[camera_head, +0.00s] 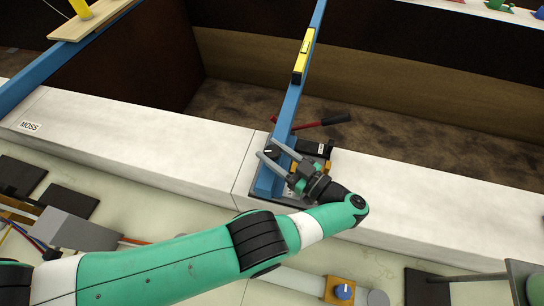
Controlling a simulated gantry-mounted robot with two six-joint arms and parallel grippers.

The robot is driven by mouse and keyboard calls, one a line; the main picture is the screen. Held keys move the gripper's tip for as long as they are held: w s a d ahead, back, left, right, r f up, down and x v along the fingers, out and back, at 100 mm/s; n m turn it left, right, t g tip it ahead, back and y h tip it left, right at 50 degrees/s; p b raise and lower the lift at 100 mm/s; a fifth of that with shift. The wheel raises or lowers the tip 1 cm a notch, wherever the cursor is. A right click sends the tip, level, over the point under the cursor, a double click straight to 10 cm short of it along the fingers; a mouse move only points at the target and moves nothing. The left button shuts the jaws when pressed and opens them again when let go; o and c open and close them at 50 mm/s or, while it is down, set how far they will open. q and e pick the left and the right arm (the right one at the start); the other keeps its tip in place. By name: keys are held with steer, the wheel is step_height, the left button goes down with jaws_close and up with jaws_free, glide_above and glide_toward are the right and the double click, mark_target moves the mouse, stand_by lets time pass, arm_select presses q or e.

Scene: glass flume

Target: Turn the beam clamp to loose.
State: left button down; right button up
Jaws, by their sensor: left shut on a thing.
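A blue beam (287,112) runs from the wall top up and away, with a yellow spirit level (304,56) on it. At its near end, on the pale wall top, is the beam clamp, with a small dark knob (269,152). My left gripper (275,154) reaches in from the right side of the beam end, its two grey fingers on either side of the knob. It is shut on the knob; the fingers and wrist hide part of the clamp. The knob's exact setting is too small to read. My right gripper is not in view.
A red and black tool (318,124) lies behind the beam. A black block with a label (317,149) stands just right of the clamp. The pale wall top (150,140) carries a MOSS label (30,126) at left. A blue knob (343,291) sits at the front.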

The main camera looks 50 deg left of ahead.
arm_select(q)
steer(key=shift+g, duration=0.3)
steer(key=shift+c, duration=1.5)
jaws_free()
